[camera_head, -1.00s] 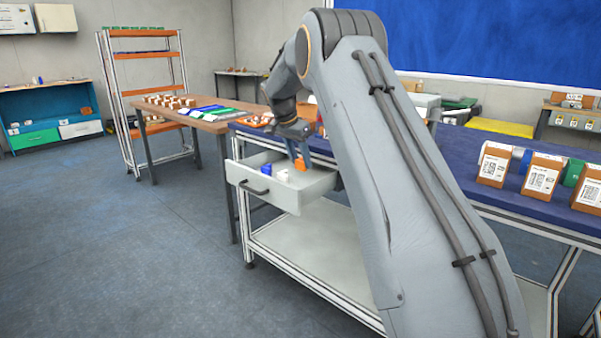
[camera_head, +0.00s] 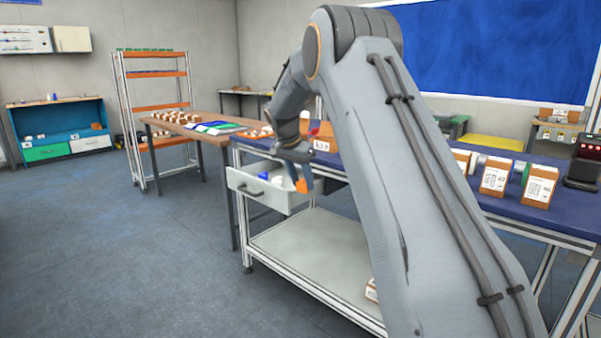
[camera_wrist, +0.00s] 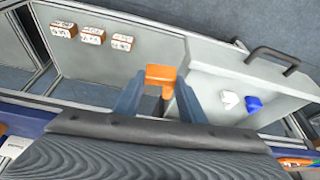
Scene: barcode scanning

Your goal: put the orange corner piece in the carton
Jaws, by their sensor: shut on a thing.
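My gripper (camera_wrist: 160,103) is shut on the orange corner piece (camera_wrist: 160,75); its blue-grey fingers lie on either side of the piece. In the head view the orange corner piece (camera_head: 303,186) shows at the fingertips of my gripper (camera_head: 303,178), at the right end of the open drawer. In the wrist view it overlaps the drawer's near side wall, with the lower shelf beyond. Several brown cartons with white labels (camera_head: 495,177) stand on the blue bench; I cannot tell which is the task's carton.
The open light-grey drawer (camera_wrist: 217,62) holds a white piece (camera_wrist: 229,99) and a blue piece (camera_wrist: 253,103). Small labelled boxes (camera_wrist: 92,36) sit on the grey lower shelf (camera_head: 310,245). A dark device (camera_head: 583,170) stands at the right of the blue bench (camera_head: 560,219).

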